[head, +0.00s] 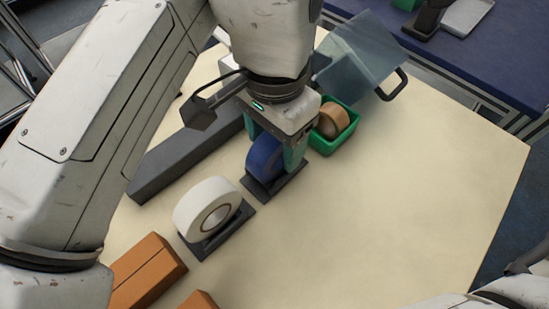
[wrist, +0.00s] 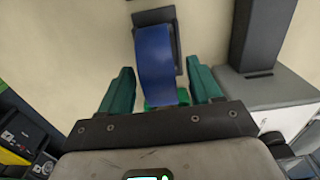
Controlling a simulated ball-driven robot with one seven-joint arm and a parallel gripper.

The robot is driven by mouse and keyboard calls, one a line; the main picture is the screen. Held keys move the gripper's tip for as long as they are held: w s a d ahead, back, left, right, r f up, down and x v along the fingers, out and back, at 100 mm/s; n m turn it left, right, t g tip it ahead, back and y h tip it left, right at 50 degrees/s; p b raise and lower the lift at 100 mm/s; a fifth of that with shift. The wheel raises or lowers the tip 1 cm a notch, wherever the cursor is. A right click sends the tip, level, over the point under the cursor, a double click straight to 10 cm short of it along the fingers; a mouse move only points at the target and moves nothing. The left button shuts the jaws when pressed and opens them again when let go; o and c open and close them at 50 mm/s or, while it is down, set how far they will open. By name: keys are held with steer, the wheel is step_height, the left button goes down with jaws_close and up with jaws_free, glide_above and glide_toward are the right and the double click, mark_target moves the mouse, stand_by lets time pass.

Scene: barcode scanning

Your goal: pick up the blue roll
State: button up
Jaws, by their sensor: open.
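The blue roll (head: 264,158) stands upright on a dark stand (head: 283,188) near the middle of the table. In the wrist view the blue roll (wrist: 155,62) lies between and beyond the two green fingers. My gripper (head: 279,155) is open, with its fingers coming down around the blue roll in the head view. In the wrist view my gripper (wrist: 161,88) shows a gap on each side of the roll. Part of the roll is hidden behind a finger in the head view.
A white roll (head: 207,208) stands on a dark stand to the left. A green bin (head: 337,141) with a tan roll (head: 332,119) is close on the right. A long grey bar (head: 180,160) lies behind. Brown boxes (head: 147,272) are front left. The table's right side is clear.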

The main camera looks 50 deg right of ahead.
steer(key=shift+f, duration=0.45)
steer(key=c, duration=1.1)
steer(key=shift+r, duration=0.1)
